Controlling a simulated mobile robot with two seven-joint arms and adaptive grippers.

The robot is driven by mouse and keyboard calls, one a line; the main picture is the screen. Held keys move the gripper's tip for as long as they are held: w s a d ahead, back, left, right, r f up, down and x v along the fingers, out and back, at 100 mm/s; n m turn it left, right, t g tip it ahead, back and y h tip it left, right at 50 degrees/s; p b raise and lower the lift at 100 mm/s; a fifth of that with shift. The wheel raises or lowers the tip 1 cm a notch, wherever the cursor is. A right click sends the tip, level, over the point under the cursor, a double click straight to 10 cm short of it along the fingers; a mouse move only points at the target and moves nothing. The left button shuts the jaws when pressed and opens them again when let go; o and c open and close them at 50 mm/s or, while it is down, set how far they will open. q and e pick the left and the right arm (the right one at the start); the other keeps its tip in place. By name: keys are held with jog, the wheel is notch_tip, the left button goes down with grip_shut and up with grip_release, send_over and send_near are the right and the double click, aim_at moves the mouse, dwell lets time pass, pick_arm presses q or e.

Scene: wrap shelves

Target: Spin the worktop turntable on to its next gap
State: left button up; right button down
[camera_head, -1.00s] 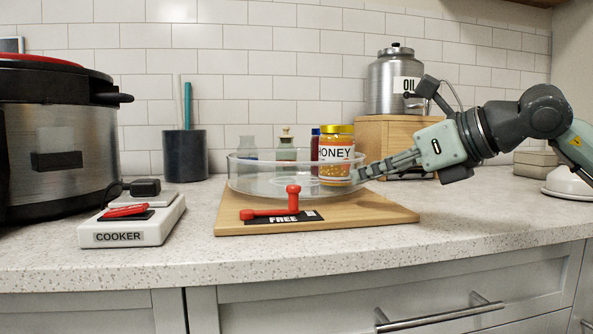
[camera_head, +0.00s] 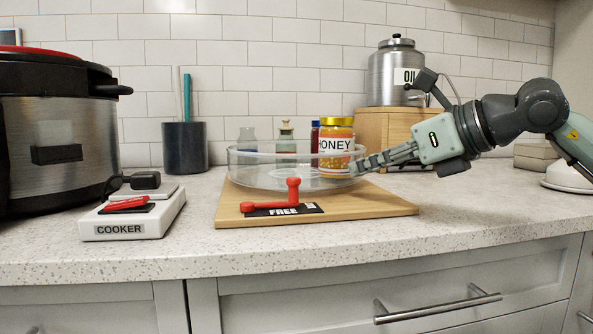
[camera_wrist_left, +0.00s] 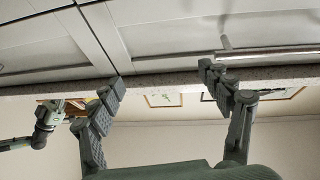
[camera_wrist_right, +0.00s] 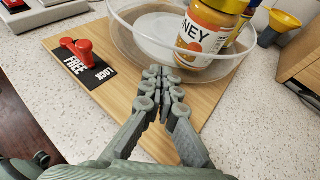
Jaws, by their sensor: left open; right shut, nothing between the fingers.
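The turntable (camera_head: 262,177) is a clear, round, walled tray on a wooden board (camera_head: 370,207). It holds a yellow-lidded honey jar (camera_head: 336,150) at its right, with small bottles (camera_head: 286,148) behind. My left gripper (camera_wrist_left: 166,88) is open and empty near the counter edge.
A cooker pot (camera_head: 55,130) and a COOKER switch box (camera_head: 130,220) stand at the left. A dark utensil cup (camera_head: 185,147) is behind. An oil canister (camera_head: 393,75) stands on a wooden box (camera_head: 385,130) at back right.

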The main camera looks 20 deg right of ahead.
pick_arm(q)
jog(key=shift+w+a+f+g+y, duration=0.1)
jog(key=shift+w+f+g+y, duration=0.15)
jog(key=shift+f, duration=0.25)
jog(key=shift+w+a+f+g+y, duration=0.15)
jog(key=shift+w+f+g, duration=0.1)
jog(key=shift+f, duration=0.2)
pick_arm(e)
jog(key=shift+w, duration=0.2)
pick_arm(q)
jog(key=shift+w+f+g+p, duration=0.15)
jog(key=shift+f+g+p, duration=0.25)
jog(key=shift+f, duration=0.2)
pick_arm(e)
jog(key=shift+w, duration=0.1)
pick_arm(q)
jog(key=shift+w+a+f+g+y, duration=0.15)
jog(key=shift+f+y, duration=0.05)
jog(key=shift+f, duration=0.2)
jog(key=shift+w+a+f+g+y, duration=0.1)
jog(key=shift+f+g+y, duration=0.1)
jog(key=shift+f, duration=0.2)
pick_arm(e)
jog(key=shift+w, duration=0.15)
